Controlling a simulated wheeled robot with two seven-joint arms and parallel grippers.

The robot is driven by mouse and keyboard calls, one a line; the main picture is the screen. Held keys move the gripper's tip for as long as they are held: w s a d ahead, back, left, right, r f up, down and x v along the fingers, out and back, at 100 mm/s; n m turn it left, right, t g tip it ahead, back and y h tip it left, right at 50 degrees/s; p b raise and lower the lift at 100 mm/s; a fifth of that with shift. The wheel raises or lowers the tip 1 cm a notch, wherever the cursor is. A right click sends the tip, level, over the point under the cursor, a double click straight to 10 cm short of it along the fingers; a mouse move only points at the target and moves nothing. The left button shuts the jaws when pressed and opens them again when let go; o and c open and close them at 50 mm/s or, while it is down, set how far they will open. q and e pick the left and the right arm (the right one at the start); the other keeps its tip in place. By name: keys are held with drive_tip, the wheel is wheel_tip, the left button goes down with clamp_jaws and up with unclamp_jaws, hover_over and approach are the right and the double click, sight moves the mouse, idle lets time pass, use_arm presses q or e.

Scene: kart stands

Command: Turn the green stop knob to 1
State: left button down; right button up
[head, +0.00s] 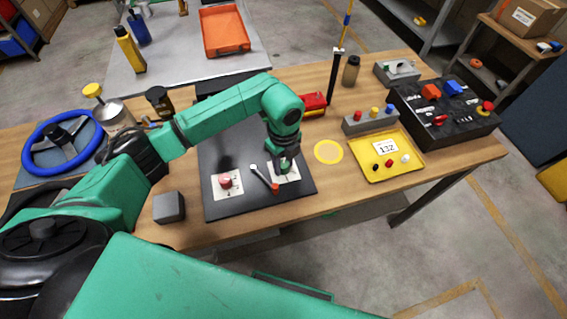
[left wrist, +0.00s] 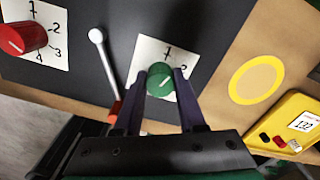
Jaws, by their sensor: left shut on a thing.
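The green stop knob (left wrist: 160,80) sits on a white dial card (left wrist: 150,50) on a black panel (head: 240,205). A pale pointer line shows on the knob, and the digits 1 and 2 show on the card; the gripper hides the rest of the card. My left gripper (left wrist: 161,86) is shut on the green knob, one finger on each side. In the head view the left gripper (head: 285,165) comes down over the green knob (head: 284,168) from above. A red knob (left wrist: 22,38) on its own numbered card stands to the left. My right gripper is not in view.
A lever with a white ball end (left wrist: 97,36) and a red-orange end lies between the two knobs. A yellow tray (head: 412,164) and a yellow ring (head: 328,152) lie to the right. A grey block (head: 169,208) and a blue steering wheel (head: 62,140) stand to the left.

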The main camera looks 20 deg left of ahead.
sight(284, 164)
use_arm(q)
drive_tip(key=shift+w+r+n, duration=0.1)
drive_tip(key=shift+r+n, duration=0.05)
drive_tip(key=shift+n, duration=1.85)
drive_tip(key=shift+c, duration=2.4)
unclamp_jaws()
drive_tip(key=shift+r+b, duration=0.3)
drive_tip(key=shift+r, duration=0.2)
wheel_tip(284, 164, up, 14)
drive_tip(key=b, duration=0.2)
drive_tip(key=shift+f, duration=0.25)
